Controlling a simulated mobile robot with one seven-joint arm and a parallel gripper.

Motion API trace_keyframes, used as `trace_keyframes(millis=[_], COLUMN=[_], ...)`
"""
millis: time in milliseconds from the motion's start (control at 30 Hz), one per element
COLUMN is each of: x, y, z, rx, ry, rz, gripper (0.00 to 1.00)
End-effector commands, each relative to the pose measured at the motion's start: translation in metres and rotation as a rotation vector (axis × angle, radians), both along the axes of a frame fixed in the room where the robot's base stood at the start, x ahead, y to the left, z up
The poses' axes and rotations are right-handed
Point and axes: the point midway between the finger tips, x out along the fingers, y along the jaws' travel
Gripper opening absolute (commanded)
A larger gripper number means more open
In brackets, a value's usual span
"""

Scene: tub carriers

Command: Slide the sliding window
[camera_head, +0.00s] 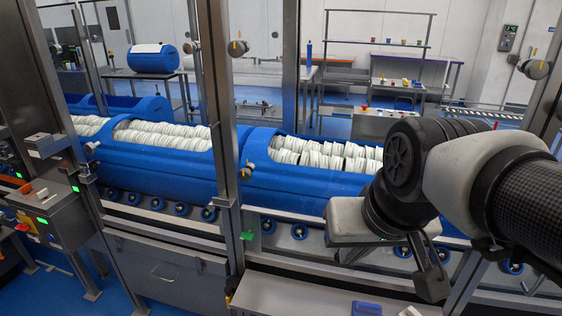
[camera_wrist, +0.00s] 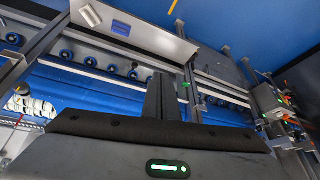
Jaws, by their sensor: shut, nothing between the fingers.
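The window is a row of see-through panels in upright metal frames in front of the conveyor. My gripper (camera_head: 432,284) is at the right of the head view, in front of the machine and well right of that post. In the wrist view its fingers (camera_wrist: 162,95) are together and empty. They touch no frame or handle that I can see.
Blue tubs (camera_head: 160,170) full of white items lie on the conveyor behind the frames. A metal ledge (camera_head: 310,272) runs below. A control box (camera_head: 45,205) stands at the left. A blue item (camera_head: 366,308) sits at the bottom edge. Blue floor lies at the lower left.

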Motion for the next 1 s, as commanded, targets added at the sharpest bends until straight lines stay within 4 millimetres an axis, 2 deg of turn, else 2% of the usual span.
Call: trace_keyframes(millis=[167, 267, 467, 600, 700, 800, 1000], x=[0.061, 0.097, 0.164, 0.206, 0.232, 0.253, 0.274], y=[0.009, 0.012, 0.014, 0.014, 0.014, 0.015, 0.018], z=[-0.027, -0.052, -0.117, -0.162, -0.188, -0.205, -0.217], rx=[0.079, 0.085, 0.001, -0.121, -0.216, -0.298, -0.381], ry=[0.119, 0.179, 0.257, 0.259, 0.233, 0.196, 0.145], rz=[-0.058, -0.110, -0.222, -0.284, -0.309, -0.319, -0.320], gripper=[0.00, 0.00, 0.00, 0.00, 0.00, 0.00, 0.00])
